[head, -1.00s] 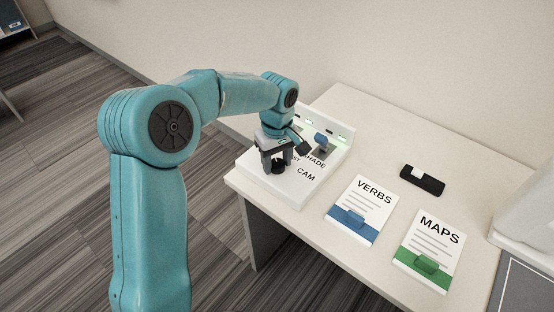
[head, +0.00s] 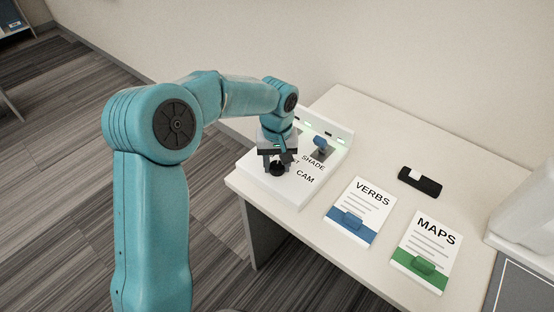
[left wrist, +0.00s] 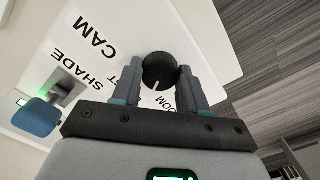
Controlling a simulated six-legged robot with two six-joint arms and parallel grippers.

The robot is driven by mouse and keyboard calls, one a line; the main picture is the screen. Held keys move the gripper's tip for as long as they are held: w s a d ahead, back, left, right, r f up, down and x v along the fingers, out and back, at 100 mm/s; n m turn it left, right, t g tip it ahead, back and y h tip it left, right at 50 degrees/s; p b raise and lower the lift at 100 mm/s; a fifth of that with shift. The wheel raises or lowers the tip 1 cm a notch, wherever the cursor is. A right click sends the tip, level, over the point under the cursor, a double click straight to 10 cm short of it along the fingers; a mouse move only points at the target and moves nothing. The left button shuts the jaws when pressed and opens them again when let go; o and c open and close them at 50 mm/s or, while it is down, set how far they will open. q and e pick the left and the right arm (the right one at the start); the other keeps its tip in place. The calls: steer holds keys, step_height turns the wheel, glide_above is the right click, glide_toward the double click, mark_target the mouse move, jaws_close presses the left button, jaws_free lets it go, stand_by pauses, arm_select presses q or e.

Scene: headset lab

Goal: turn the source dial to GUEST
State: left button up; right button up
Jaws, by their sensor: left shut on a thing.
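The source dial is a round black knob (left wrist: 158,68) with a white pointer line, on a white panel (head: 297,192). My left gripper (head: 277,167) points down over the panel and is shut on the knob, with one finger on each side. In the left wrist view, the pointer faces the gripper body, between partly hidden lettering ending "ST" (left wrist: 134,74) and lettering ending "OOM" (left wrist: 165,103). The CAM label (head: 305,176) lies to the right of the dial. My right gripper is not in view.
A blue lever (head: 320,142) stands by the SHADE label on the panel, and green lights show along its back edge.

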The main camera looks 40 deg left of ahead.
mark_target(276, 165)
arm_select(q)
steer(key=m+p, duration=0.1)
steer(key=m, duration=0.4)
steer(key=shift+m, duration=0.4)
stand_by(0.4)
steer(key=o, duration=1)
steer(key=shift+o, duration=0.2)
step_height(276, 165, up, 16)
steer(key=p, duration=0.2)
steer(key=shift+r, duration=0.2)
steer(key=shift+s, duration=0.1)
